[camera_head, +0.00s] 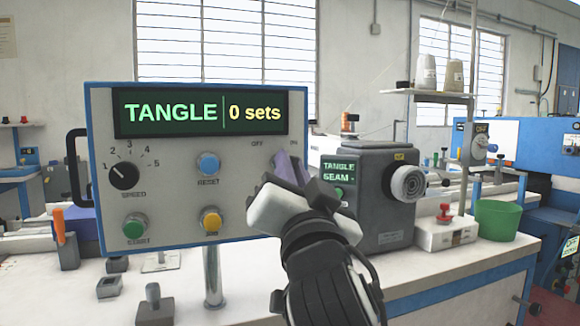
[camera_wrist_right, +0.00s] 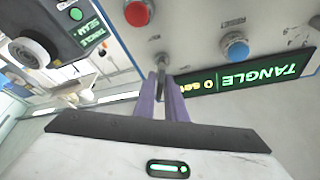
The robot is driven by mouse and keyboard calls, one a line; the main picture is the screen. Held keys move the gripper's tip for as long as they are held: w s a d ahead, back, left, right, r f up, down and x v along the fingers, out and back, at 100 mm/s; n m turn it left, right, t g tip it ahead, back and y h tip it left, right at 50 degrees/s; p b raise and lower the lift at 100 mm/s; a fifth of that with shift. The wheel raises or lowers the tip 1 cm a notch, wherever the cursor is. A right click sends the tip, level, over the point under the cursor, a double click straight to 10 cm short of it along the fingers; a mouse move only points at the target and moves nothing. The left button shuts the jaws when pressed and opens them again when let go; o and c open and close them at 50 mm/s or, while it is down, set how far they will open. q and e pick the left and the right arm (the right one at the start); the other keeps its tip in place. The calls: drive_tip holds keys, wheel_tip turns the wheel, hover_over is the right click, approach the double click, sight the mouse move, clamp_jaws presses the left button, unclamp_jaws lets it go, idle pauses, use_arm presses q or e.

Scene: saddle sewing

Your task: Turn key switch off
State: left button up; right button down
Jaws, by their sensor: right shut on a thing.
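The control panel (camera_head: 165,190) stands upright on a post, its display (camera_head: 210,112) reading "TANGLE" and "0 sets". The OFF and ON labels sit at its upper right. My right gripper (camera_head: 285,168) is at the panel's right side just below these labels and hides the key switch in the head view. In the right wrist view the purple fingertips (camera_wrist_right: 163,78) are shut on the small metal key of the key switch (camera_wrist_right: 161,60). How far the key is turned is hard to tell. My left gripper is not in view.
Near the key are a blue reset button (camera_head: 208,164) and a red button (camera_wrist_right: 138,12). A speed knob (camera_head: 124,176), a green button (camera_head: 134,226) and a yellow button (camera_head: 210,221) are also on the panel. A grey machine (camera_head: 375,170) stands close on the right.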

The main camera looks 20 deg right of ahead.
drive_tip(key=n+y+p, duration=0.1)
drive_tip(key=n, duration=0.2)
drive_tip(key=n+y+p, duration=0.2)
drive_tip(key=n, duration=0.2)
drive_tip(key=shift+r+t, duration=0.1)
drive_tip(key=shift+t, duration=0.2)
drive_tip(key=n+y+p, duration=0.2)
drive_tip(key=n, duration=0.1)
drive_tip(key=n+y+p, duration=0.1)
drive_tip(key=n+p, duration=0.2)
drive_tip(key=shift+n+y, duration=0.3)
drive_tip(key=shift+y, duration=0.1)
drive_tip(key=n+g+y+p, duration=0.1)
drive_tip(key=n+p, duration=0.2)
drive_tip(key=shift+n+y, duration=0.3)
drive_tip(key=shift+y, duration=0.1)
drive_tip(key=n+g+y+p, duration=0.1)
drive_tip(key=n+p, duration=0.2)
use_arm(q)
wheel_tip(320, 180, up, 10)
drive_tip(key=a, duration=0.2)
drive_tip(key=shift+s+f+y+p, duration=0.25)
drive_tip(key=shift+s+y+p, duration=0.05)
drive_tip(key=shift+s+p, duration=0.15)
use_arm(e)
drive_tip(key=shift+f+n, duration=0.25)
drive_tip(key=shift+n, duration=0.25)
